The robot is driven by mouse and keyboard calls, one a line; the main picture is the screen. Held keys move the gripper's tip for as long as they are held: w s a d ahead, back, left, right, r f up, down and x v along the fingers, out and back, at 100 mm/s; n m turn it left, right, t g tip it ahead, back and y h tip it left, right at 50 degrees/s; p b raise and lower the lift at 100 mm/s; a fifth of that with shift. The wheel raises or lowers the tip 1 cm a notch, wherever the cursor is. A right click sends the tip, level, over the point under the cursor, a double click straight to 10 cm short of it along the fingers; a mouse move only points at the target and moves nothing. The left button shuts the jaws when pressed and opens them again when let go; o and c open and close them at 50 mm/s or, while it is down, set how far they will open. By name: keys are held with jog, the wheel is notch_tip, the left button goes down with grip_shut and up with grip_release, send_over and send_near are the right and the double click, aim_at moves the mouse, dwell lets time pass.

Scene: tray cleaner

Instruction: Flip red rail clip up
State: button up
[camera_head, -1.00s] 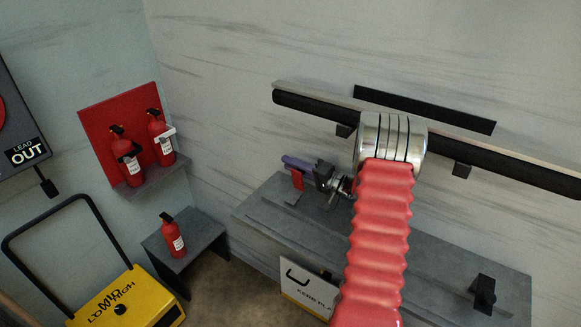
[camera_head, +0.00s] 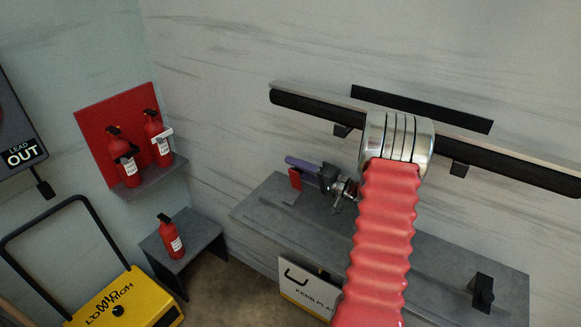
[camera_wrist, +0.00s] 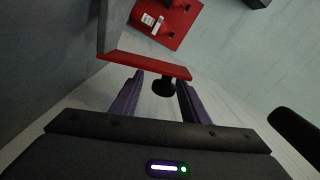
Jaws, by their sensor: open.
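The red rail clip (camera_head: 295,179) stands at the left end of the grey bench in the head view. In the wrist view it is a red bar (camera_wrist: 145,65) with a black knob (camera_wrist: 163,88) below it. My gripper (camera_head: 289,160) has purple fingers and is at the clip, just above and behind it in the head view. In the wrist view my gripper (camera_wrist: 160,79) is open, with one finger on each side of the knob. I cannot tell whether either finger touches the knob or bar.
The grey bench (camera_head: 420,255) runs along the wall, with a black bracket (camera_head: 482,293) at its right end. A black rail (camera_head: 310,106) is fixed to the wall above. Red extinguishers (camera_head: 124,160) and a yellow cart (camera_head: 125,300) stand at left.

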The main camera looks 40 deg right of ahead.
jog(key=v, duration=1.1)
jog(key=shift+s, duration=0.25)
jog(key=a+r+n+g+y, duration=0.2)
jog(key=a+r+g, duration=0.25)
jog(key=a, duration=0.85)
jog(key=a+r+n+g+y, duration=0.25)
jog(key=a+g, duration=0.25)
jog(key=a, duration=0.7)
jog(key=s+a+r+n+g+h, duration=0.2)
jog(key=s+a+n+g+h, duration=0.15)
jog(key=s+a, duration=0.55)
jog(key=s+a+r+n+t+h, duration=0.1)
jog(key=s+a+r+h, duration=0.4)
jog(key=s+h, duration=0.2)
jog(key=shift+s+n+t, duration=0.3)
jog(key=shift+s+n, duration=0.1)
jog(key=shift+s, duration=0.5)
